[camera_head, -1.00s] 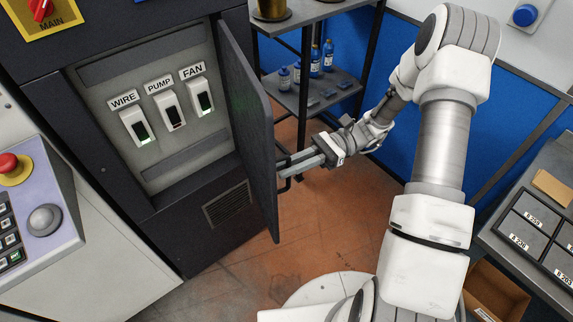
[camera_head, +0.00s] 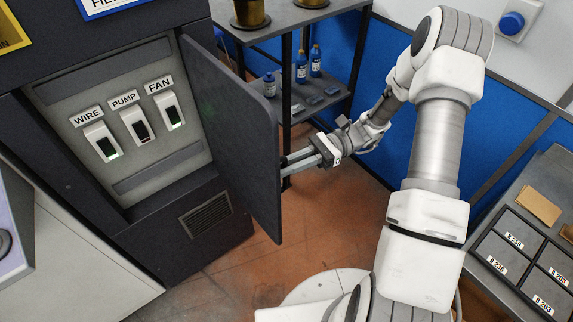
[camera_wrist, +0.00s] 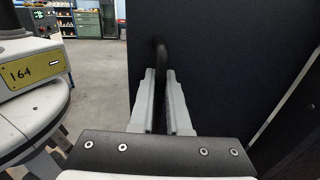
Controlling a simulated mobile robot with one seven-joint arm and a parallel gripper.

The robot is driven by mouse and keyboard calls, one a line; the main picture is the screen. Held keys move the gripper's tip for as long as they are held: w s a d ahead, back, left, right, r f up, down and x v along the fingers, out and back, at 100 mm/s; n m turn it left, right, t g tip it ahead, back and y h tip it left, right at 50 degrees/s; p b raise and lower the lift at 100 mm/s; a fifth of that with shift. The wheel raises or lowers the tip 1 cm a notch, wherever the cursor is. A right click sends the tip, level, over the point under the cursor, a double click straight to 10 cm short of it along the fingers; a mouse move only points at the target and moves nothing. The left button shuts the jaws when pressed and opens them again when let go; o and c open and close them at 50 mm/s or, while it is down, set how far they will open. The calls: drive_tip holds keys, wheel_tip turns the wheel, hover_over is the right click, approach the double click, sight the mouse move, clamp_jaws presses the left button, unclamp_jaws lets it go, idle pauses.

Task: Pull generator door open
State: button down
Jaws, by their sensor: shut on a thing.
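The generator door (camera_head: 240,130) is a dark panel standing swung open, with its hinge side at the cabinet (camera_head: 160,215). The recess behind it shows three switches labelled WIRE (camera_head: 102,141), PUMP (camera_head: 137,125) and FAN (camera_head: 169,109). My gripper (camera_head: 285,162) is at the outer face of the door near its free edge, fingers closed together. In the wrist view the door (camera_wrist: 215,50) fills the right side, and my fingers (camera_wrist: 160,110) are shut on its dark handle (camera_wrist: 161,55). The head view hides the handle behind the door edge.
A dark shelf rack (camera_head: 318,100) with blue bottles stands behind my gripper. A bench with labelled trays (camera_head: 520,245) is at right. A grey and white console (camera_head: 60,240) is at left. Open floor (camera_head: 300,225) lies in front of the door.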

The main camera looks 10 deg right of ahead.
drive_tip(key=shift+w+d, duration=0.3)
drive_tip(key=shift+w, duration=0.1)
drive_tip(key=c, duration=1.2)
unclamp_jaws()
drive_tip(key=shift+o, duration=0.2)
drive_tip(key=b+v, duration=0.1)
drive_tip(key=v, duration=1.6)
drive_tip(key=shift+d+b, duration=0.2)
drive_tip(key=shift+b, duration=0.1)
